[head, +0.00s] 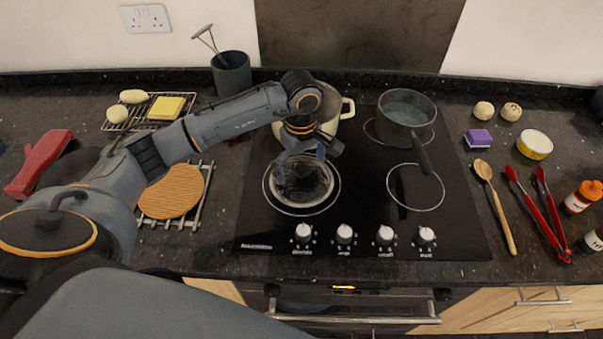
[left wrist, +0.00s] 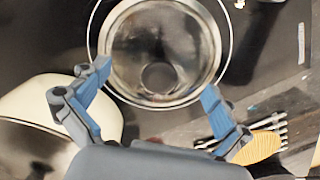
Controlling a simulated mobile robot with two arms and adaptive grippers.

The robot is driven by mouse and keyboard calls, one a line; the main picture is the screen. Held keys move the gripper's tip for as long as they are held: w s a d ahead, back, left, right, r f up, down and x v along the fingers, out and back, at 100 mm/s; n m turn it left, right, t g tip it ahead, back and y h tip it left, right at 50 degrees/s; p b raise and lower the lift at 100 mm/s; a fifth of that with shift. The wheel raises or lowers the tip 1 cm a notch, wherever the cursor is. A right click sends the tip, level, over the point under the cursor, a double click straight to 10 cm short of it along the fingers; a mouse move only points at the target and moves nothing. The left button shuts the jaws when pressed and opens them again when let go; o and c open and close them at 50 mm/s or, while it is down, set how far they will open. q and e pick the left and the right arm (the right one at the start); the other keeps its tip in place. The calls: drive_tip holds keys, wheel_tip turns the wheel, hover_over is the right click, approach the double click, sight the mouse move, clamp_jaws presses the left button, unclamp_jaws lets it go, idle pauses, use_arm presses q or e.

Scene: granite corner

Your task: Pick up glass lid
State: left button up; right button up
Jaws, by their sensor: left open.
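The glass lid (head: 302,186) lies on the front left ring of the black hob. It is clear and round with a shiny rim, and my gripper partly covers it in the head view. In the left wrist view the glass lid (left wrist: 165,45) fills the top middle, with a small round knob near its lower part. My left gripper (head: 308,158) is above the lid, fingers pointing down. In the left wrist view the left gripper (left wrist: 157,80) is open, with one blue finger on each side of the lid's near part. I cannot tell whether they touch it.
A cream pot (head: 345,107) stands just behind my gripper, partly hidden by it. A dark saucepan (head: 407,107) is at the back right, its handle pointing forward. Left of the hob, a round wooden board (head: 172,192) lies on a rack. The front right ring (head: 415,187) is mostly clear.

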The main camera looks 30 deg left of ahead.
use_arm(q)
drive_tip(key=shift+f, duration=0.4)
